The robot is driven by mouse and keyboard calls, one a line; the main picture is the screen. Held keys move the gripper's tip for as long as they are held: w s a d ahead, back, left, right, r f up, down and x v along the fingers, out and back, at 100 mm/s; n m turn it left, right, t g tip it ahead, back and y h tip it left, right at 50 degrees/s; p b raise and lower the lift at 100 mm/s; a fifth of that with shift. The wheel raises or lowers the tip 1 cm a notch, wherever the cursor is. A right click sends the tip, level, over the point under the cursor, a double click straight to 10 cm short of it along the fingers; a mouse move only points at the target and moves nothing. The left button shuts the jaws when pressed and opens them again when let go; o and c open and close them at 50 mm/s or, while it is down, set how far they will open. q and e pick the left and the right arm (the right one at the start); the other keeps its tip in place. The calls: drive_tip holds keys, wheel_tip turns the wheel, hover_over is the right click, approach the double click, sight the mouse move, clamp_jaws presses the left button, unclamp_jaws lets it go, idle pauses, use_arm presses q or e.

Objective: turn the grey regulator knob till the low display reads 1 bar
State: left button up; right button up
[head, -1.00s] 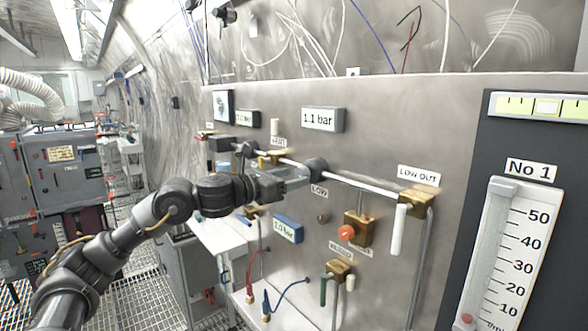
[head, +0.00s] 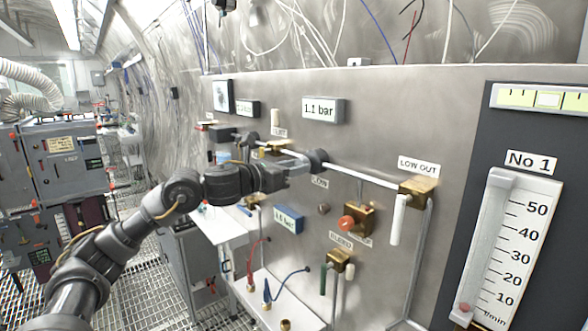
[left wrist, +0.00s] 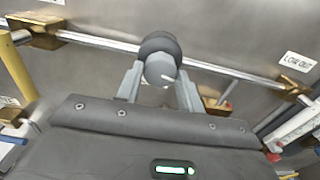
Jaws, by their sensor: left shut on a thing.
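The grey regulator knob (head: 318,160) sits on the horizontal pipe on the steel panel, above the LOW label (head: 320,181). My left gripper (head: 302,162) reaches it from the left and is shut on it. In the left wrist view the knob's round lighter end (left wrist: 160,68) is between the two grey fingers, with its dark collar behind. The white display (head: 324,110) above the knob reads 1.1 bar. A blue display (head: 288,219) lower left has text too blurred to read surely. My right gripper is not in view.
A brass LOW OUT block (head: 418,190) with a white handle (head: 398,220) is to the right. Below the pipe is a brass valve with an orange knob (head: 347,223). A flow gauge (head: 510,250) is at far right. Hoses hang lower down.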

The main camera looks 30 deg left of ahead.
use_arm(q)
drive_tip(key=shift+n, duration=0.3)
drive_tip(key=o, duration=1)
drive_tip(key=shift+s, duration=0.1)
drive_tip(key=shift+b+v, duration=2.9)
drive_tip(key=shift+v, duration=2.45)
